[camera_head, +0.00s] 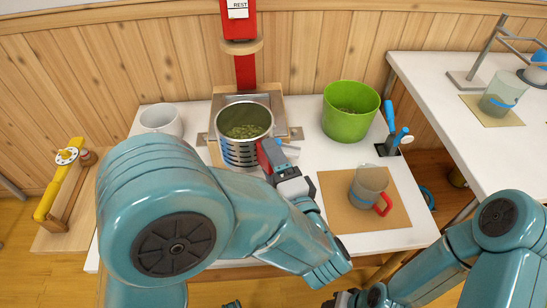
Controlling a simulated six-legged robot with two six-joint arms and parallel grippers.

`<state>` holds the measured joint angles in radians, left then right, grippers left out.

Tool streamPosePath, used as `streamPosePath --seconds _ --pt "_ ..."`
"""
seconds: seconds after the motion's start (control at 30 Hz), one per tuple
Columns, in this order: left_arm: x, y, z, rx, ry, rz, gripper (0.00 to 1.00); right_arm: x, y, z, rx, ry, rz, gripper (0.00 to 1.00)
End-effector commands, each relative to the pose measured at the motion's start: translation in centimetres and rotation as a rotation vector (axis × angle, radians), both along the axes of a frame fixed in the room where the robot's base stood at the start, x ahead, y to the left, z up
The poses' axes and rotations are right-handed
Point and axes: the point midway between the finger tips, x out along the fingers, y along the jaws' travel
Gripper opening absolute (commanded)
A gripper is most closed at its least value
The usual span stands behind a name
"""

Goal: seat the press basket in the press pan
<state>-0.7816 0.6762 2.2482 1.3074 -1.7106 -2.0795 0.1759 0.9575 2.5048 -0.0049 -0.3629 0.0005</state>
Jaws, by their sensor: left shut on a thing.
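The press basket (240,150) is a steel cylinder with slots in its side, holding green stuff. It stands roughly upright at the front of the press, overlapping the press pan (222,103) in the camera_head view. The pan is a square metal tray under the red press post. The basket's lower end is partly hidden by my arm, so I cannot tell whether it rests in the pan. My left gripper (274,160) is shut on the basket's red handle at its right side. My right gripper (343,299) shows only partly at the bottom edge; its fingers are unclear.
A green bucket (351,124) stands right of the press, with blue-handled tools (392,140) beside it. A jug with a red handle (368,186) stands on a brown mat (345,217). A white pot (161,119) is at left. A second white table (440,90) is at right.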

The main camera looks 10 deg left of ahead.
Motion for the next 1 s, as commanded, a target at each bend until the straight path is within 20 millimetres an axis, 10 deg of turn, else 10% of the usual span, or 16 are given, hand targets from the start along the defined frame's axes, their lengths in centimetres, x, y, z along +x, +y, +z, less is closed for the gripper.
streamPosePath --seconds 0.37,1.0 --pt "-0.4 -0.2 0.5 0.005 -0.007 -0.003 0.09 0.0 0.0 1.4 0.000 0.000 0.000 0.43" --pt "5.0 1.3 0.3 0.001 -0.009 -0.001 0.09 0.0 0.0 3.4 0.000 0.000 0.000 0.43"
